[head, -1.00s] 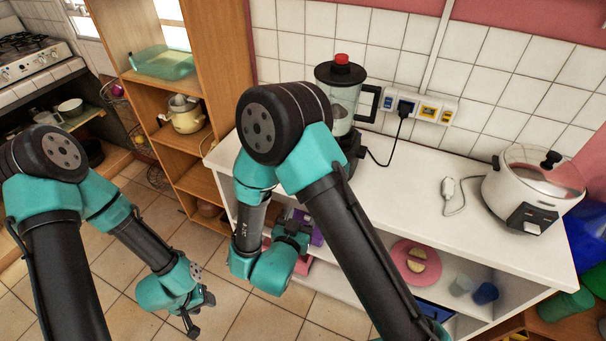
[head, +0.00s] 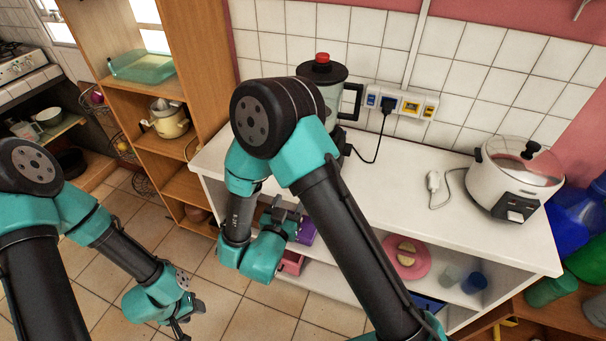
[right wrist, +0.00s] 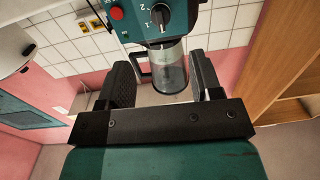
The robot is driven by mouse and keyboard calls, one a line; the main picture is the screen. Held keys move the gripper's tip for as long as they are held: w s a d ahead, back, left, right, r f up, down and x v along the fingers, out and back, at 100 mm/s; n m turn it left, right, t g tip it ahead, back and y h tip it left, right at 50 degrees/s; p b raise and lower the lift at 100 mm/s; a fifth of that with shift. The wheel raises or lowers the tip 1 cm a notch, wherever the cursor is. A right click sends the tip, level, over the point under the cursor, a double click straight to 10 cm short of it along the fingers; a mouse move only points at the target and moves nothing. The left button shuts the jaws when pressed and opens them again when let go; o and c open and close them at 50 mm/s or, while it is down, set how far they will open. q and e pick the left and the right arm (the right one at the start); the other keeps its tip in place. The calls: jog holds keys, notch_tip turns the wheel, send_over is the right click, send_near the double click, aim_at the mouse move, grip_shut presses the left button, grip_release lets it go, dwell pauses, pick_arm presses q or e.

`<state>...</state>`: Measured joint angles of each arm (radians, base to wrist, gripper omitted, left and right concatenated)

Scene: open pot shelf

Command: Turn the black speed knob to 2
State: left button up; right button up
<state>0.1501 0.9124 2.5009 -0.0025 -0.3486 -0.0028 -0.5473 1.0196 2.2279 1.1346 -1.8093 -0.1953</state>
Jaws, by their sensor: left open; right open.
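The blender (head: 340,106) stands on the white counter, mostly hidden behind my right arm in the head view; its base and knob are hidden there. In the right wrist view it appears upside down, with its teal base at the top and its clear jar (right wrist: 169,72) below. The black speed knob (right wrist: 159,14) is at the top edge, with marks 1 and 2 beside it; its exact setting is unclear. My right gripper (right wrist: 161,64) is open and empty, its fingers apart from the knob. In the head view, my left gripper (head: 186,322) is open over the floor.
A red button (right wrist: 117,13) sits beside the knob. A socket strip (head: 400,102) with a black plug is on the wall. A white cooker (head: 514,180) stands at the counter's right end. The counter middle (head: 400,180) is mostly free. A wooden shelf (head: 205,70) stands left of it.

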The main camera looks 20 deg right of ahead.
jog(key=x, duration=1.2)
jog(key=shift+w+d, duration=0.15)
jog(key=shift+c, duration=0.2)
jog(key=c, duration=0.9)
jog(key=shift+o, duration=0.2)
